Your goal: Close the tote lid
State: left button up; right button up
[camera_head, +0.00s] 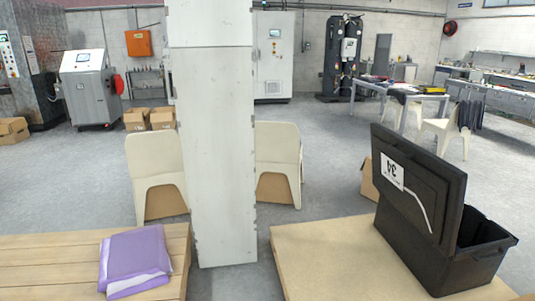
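A black tote (445,268) sits at the right end of the right-hand wooden platform. Its black lid (425,192) stands open, raised nearly upright and leaning back to the left. A white label (391,171) with "34" upside down and a pale curved strip are on the lid's visible face. The tote's opening shows to the right of the lid and looks dark inside; I cannot tell whether it holds anything. Neither of my grippers is in view.
The tote's platform (310,262) is bare left of the tote. A tall white panel (212,130) stands between it and a slatted wooden platform (40,262) bearing a folded purple cloth (134,255). Cream chairs (155,165) and cardboard boxes (137,119) stand behind.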

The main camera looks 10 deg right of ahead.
aim_at(429, 191)
jog(key=i+z, duration=0.2)
jog(key=i, duration=0.2)
jog(key=i+j+z, duration=0.2)
jog(key=i, duration=0.2)
jog(key=i+j+z, duration=0.2)
jog(key=i, duration=0.2)
jog(key=i+j+z, duration=0.2)
jog(key=i+z, duration=0.25)
jog(key=i+j+z, duration=0.2)
jog(key=z, duration=0.2)
jog(key=i+j+z, duration=0.25)
jog(key=j+z, duration=0.2)
jog(key=i+j+z, duration=0.15)
jog(key=j+z, duration=0.25)
jog(key=j, duration=0.15)
